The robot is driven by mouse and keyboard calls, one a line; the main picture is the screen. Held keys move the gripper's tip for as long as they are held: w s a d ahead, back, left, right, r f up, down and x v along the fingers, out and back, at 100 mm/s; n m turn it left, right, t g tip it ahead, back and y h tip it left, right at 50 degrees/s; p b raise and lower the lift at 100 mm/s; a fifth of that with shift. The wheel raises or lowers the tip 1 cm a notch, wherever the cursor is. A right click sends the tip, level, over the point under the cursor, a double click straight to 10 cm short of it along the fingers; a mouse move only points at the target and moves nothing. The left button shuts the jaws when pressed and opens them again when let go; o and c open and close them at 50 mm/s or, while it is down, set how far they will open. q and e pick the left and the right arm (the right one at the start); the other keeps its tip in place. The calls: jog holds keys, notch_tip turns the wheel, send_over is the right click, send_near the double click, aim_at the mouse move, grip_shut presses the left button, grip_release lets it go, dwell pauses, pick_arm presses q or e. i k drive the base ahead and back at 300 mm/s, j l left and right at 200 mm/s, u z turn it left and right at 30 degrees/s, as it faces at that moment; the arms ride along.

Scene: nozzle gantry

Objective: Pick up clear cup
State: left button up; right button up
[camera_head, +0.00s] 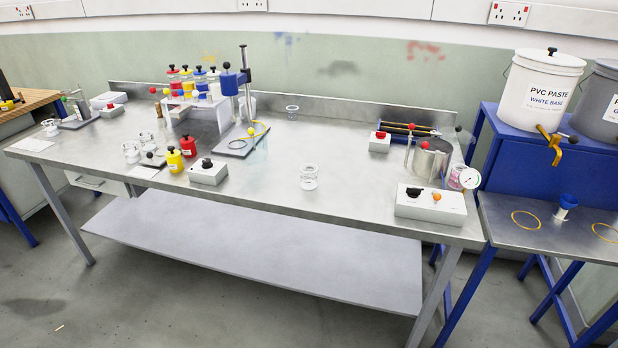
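A clear cup (309,178) stands upright near the front middle of the steel table (255,195), with bare metal around it. A smaller clear cup or funnel (292,112) is at the back of the table, near the middle. More clear vessels stand at the left: one near the front (131,153) and one by the far left end (50,128). Neither of my grippers is in view.
A blue-columned stand (246,85) and several coloured bottles occupy the back left. Yellow (175,161) and red (188,147) bottles and a switch box (208,172) are left of the middle cup. A control box (431,204) and metal pot (430,160) are right.

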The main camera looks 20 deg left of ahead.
aim_at(309, 177)
jog(key=i+j, duration=0.2)
jog(key=j, duration=0.2)
jog(key=i+j, duration=0.15)
jog(key=j, duration=0.2)
jog(key=i+j, duration=0.2)
jog(key=j, duration=0.2)
jog(key=i+j+z, duration=0.1)
jog(key=j, duration=0.3)
jog(key=i+j, duration=0.2)
jog(key=j, duration=0.2)
jog(key=i+j, duration=0.2)
jog(key=j, duration=0.2)
jog(key=i+j, duration=0.15)
jog(key=j, duration=0.25)
